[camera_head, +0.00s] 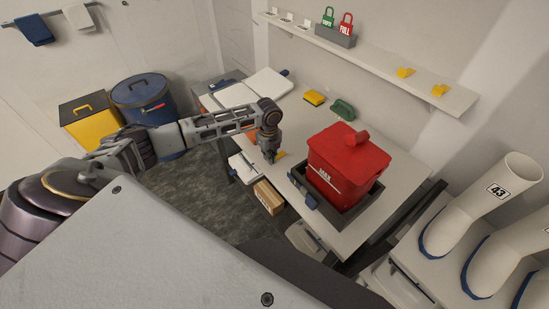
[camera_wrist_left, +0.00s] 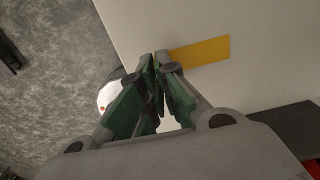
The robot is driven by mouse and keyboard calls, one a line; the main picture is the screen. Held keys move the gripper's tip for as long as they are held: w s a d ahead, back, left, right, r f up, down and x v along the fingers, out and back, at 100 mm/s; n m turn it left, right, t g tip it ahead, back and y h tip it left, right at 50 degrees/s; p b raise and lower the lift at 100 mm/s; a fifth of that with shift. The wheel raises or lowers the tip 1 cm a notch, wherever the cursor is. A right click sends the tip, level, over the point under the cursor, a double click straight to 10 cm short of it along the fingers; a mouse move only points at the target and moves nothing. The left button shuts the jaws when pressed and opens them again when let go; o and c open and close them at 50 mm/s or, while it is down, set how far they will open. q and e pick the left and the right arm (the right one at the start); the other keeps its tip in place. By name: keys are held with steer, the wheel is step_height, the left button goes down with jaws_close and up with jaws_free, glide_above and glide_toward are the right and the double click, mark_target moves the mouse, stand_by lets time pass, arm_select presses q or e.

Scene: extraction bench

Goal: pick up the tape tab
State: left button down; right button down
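The tape tab looks like a flat yellow strip (camera_wrist_left: 200,52) on the white bench top in the left wrist view, near the bench edge. In the head view a little of its yellow (camera_head: 281,154) shows beside my left gripper (camera_head: 270,157). In the left wrist view my left gripper (camera_wrist_left: 159,58) has its green-padded fingers brought together at the strip's left end. The fingertips cover that end, so I cannot see whether any of the strip is between them. My right gripper is not in view.
A red lidded container (camera_head: 346,163) stands in a dark tray (camera_head: 352,213) on the bench, right of my left gripper. A yellow sponge (camera_head: 313,97) and a green object (camera_head: 342,109) lie farther back. A cardboard box (camera_head: 268,198) is below the bench's front edge.

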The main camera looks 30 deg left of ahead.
arm_select(q)
steer(key=shift+r, duration=0.1)
step_height(320, 180, up, 10)
steer(key=b, duration=0.1)
stand_by(0.7)
stand_by(0.5)
